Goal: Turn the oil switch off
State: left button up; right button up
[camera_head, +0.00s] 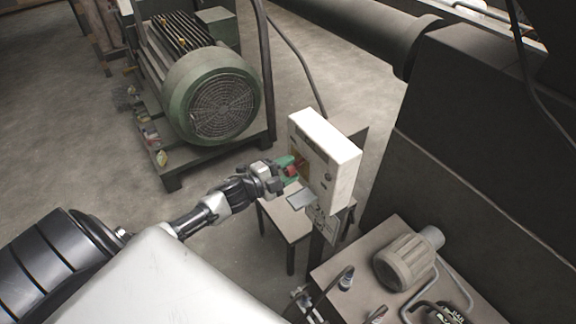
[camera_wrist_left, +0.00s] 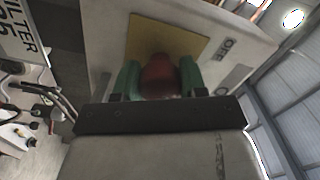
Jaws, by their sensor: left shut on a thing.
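The oil switch is a red knob (camera_wrist_left: 160,76) on a yellow plate (camera_wrist_left: 190,32) on the front of a white control box (camera_head: 327,150). In the left wrist view the green fingers of my left gripper (camera_wrist_left: 160,80) stand on both sides of the knob and are shut on it. In the head view the left gripper (camera_head: 288,166) reaches the box from the left, with a bit of red showing at its fingers. The knob's exact angle is hard to tell because the fingers and wrist cover part of it. My right gripper is not in view.
A green electric motor (camera_head: 215,95) stands on a frame behind my left arm. A small table (camera_head: 283,215) is under the box. A grey pump motor (camera_head: 408,258) sits on a bench at the lower right. A large dark machine (camera_head: 480,150) fills the right side.

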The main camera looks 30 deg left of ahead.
pick_arm(q)
jog(key=n, duration=0.2)
jog(key=n+p, duration=0.1)
jog(key=n, duration=0.1)
jog(key=shift+s+d+f+n, duration=0.1)
jog(key=shift+f+n, duration=0.05)
jog(key=shift+n, duration=0.65)
jog(key=o, duration=0.9)
jog(key=shift+s+a, duration=0.25)
jog(key=shift+s, duration=0.15)
jog(key=shift+b+v, duration=1)
jog(key=shift+v, duration=3.9)
